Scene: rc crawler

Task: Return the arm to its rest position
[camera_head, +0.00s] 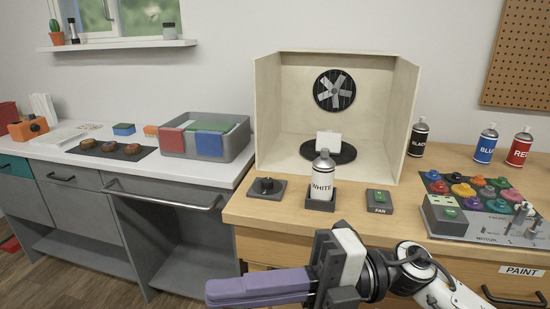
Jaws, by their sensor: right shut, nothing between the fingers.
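My right gripper (258,287) reaches in from the lower right with its purple fingers pointing left. It is shut and empty, in front of the wooden workbench's front edge. My right arm (430,275) runs from it to the bottom right of the view. The white spray can (321,178) stands upright in a dark holder on the bench, beyond and above the gripper, apart from it. My left gripper does not show.
A plywood spray booth (270,120) with a fan and dark turntable (328,152) stands behind the can. A black knob unit (266,188), a FAN switch (380,201) and a control panel (445,215) line the bench. Black, blue and red cans stand right. A grey bin (238,142) sits left.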

